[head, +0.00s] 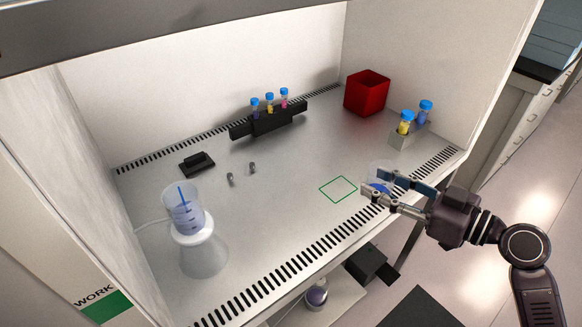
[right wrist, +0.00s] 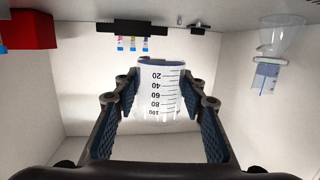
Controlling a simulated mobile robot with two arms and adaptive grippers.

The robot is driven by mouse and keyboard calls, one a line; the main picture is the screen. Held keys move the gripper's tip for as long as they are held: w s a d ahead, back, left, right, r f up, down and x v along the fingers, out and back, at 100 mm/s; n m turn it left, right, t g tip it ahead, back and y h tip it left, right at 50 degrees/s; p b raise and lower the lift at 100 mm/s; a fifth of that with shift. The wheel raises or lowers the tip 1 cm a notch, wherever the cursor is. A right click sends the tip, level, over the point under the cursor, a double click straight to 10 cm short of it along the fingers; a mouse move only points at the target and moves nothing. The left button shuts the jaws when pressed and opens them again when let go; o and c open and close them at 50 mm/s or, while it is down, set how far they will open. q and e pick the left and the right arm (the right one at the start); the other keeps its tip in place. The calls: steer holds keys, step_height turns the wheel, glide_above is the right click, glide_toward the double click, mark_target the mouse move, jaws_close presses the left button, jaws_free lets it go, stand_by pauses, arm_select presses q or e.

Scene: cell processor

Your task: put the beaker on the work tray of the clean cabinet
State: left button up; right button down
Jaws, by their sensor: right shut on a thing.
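A small clear beaker (head: 378,168) with a blue bottom is between the fingers of my right gripper (head: 374,183). It is right of the green square outline (head: 339,189), over the front part of the metal work tray (head: 290,180). The right wrist view, which is upside down, shows the beaker (right wrist: 160,95) with its graduation marks, clasped between both blue finger pads. Whether its base touches the tray is hard to tell. My left gripper is out of view.
A flask with a graduated funnel (head: 184,212) stands front left. A black rack (head: 268,121) with capped vials and a red bin (head: 367,92) are at the back. A vial holder (head: 408,135) stands at the right.

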steer(key=w+d+r+m+t+h+b, duration=0.1)
steer(key=w+r+m+t+h+b, duration=0.15)
steer(key=w, duration=0.45)
steer(key=w+r+m+t+h+b, duration=0.1)
steer(key=w+r+b, duration=0.1)
steer(key=w+r, duration=0.35)
glide_above(364, 179)
steer(key=shift+m+h, duration=0.35)
steer(key=shift+h, duration=0.1)
step_height(364, 179, down, 14)
steer(key=shift+r, duration=0.15)
steer(key=shift+f, duration=0.7)
step_height(364, 179, down, 4)
steer(key=shift+r+b, duration=0.15)
steer(key=shift+b, duration=0.15)
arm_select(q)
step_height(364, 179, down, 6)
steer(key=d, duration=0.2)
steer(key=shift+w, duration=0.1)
